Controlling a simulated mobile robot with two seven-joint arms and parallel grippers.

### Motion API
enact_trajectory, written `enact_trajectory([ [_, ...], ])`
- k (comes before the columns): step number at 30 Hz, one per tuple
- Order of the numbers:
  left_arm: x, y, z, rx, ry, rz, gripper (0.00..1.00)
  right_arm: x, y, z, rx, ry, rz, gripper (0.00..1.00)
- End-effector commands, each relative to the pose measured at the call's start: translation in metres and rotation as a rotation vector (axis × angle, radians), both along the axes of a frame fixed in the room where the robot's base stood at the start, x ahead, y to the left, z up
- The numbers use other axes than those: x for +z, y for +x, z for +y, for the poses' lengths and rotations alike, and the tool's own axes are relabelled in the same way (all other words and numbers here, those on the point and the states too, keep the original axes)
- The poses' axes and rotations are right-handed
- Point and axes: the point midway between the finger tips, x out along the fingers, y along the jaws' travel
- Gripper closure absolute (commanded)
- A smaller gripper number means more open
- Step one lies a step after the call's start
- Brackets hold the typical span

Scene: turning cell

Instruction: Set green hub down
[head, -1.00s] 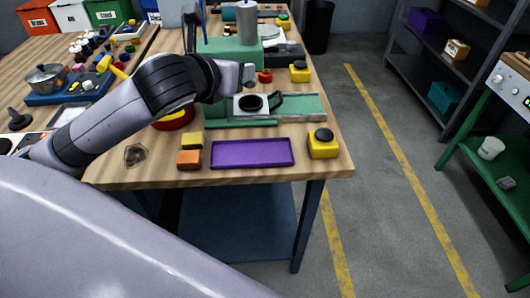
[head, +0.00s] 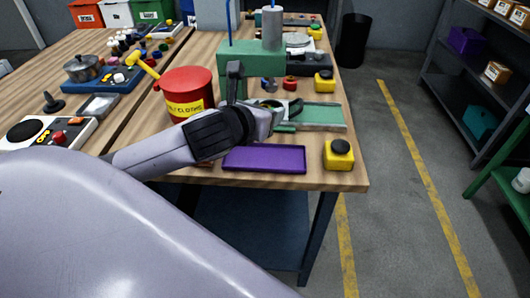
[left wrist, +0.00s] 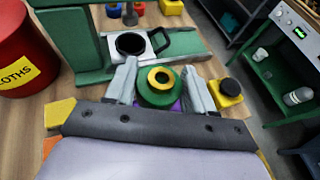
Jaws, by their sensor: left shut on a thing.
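The green hub (left wrist: 160,88) is a round green piece with a yellow ring on top and a dark hole. It sits between the two fingers of my left gripper (left wrist: 161,86), which is shut on it. The purple tray (head: 236,166) lies near the front edge of the bench. A bit of purple tray (left wrist: 177,105) shows just behind the hub in the left wrist view; whether the hub touches it I cannot tell. In the head view my left gripper (head: 274,118) is over the bench behind the tray. My right gripper is not in view.
A green machine (head: 240,62) with a dark handled part (left wrist: 131,44) stands behind the tray. A red cloths bin (head: 187,92) is to the left. A yellow box with a black button (head: 338,155) is right of the tray, by the bench edge.

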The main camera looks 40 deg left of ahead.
Motion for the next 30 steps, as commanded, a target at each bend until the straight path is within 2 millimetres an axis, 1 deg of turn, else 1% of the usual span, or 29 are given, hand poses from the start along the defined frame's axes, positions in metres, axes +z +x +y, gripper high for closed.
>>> enact_trajectory([
  [1,-0.018,0.000,0.000,0.001,-0.004,0.005,0.88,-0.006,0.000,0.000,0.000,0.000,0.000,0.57],
  [3,-0.035,-0.001,0.000,0.000,-0.004,0.003,0.88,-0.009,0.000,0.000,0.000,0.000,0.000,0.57],
  [7,-0.057,0.000,0.000,0.000,-0.002,0.000,0.88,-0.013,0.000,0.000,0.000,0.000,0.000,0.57],
  [9,-0.063,0.000,0.000,0.001,-0.002,-0.002,0.88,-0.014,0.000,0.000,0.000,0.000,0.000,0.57],
  [14,-0.072,0.000,0.000,-0.001,-0.001,-0.003,0.88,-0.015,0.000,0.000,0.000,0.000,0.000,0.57],
  [21,-0.107,0.000,0.000,0.000,-0.002,0.001,0.88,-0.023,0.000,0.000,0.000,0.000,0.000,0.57],
  [22,-0.109,0.000,-0.001,-0.001,-0.001,-0.001,0.88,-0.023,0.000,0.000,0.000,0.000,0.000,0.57],
  [30,-0.109,0.000,0.000,-0.002,0.000,-0.004,0.88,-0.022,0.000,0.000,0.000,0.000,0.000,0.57],
])
